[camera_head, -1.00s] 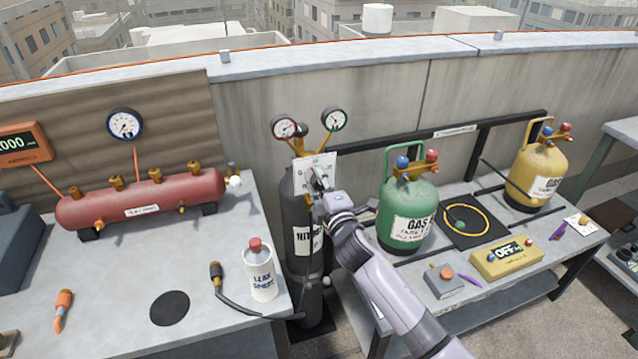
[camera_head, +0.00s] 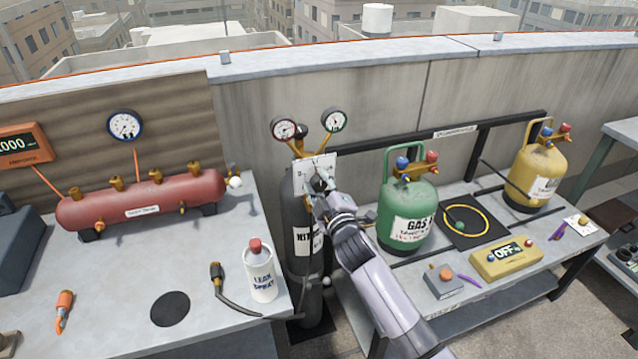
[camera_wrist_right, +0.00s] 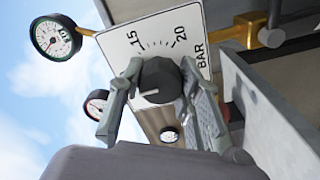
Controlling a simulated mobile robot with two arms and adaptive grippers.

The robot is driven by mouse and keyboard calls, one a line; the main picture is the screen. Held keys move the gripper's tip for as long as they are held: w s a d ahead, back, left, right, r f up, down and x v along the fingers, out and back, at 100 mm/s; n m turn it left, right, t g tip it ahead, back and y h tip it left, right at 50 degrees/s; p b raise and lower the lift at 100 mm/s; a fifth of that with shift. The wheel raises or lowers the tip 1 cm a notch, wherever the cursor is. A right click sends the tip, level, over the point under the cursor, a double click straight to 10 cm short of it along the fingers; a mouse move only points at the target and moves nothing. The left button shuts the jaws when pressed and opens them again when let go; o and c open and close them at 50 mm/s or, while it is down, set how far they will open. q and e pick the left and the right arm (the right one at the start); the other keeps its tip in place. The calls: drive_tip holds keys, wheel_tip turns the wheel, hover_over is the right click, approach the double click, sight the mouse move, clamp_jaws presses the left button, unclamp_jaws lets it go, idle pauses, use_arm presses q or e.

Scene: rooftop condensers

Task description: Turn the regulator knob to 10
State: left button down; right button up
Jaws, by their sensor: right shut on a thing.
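The dark regulator knob (camera_wrist_right: 158,80) sits on a white dial plate marked 15, 20 and BAR (camera_wrist_right: 187,30) in the right wrist view. A pale line on the knob points left in that view; the marks near it are hidden, so its reading cannot be told. My right gripper (camera_wrist_right: 155,88) is shut on the knob, one finger on each side. In the head view the right gripper (camera_head: 322,190) is in front of the dial plate (camera_head: 308,172), on top of the dark nitrogen cylinder (camera_head: 300,215), and covers the knob. My left gripper is not in view.
Two round gauges (camera_head: 284,129) (camera_head: 334,120) stand above the plate. A green gas cylinder (camera_head: 407,215) stands close to the right of my arm. A concrete wall (camera_head: 400,95) runs behind.

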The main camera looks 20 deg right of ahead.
drive_tip(key=o, duration=1.1)
drive_tip(key=shift+o, duration=0.2)
drive_tip(key=s, duration=1.2)
drive_tip(key=shift+d, duration=0.25)
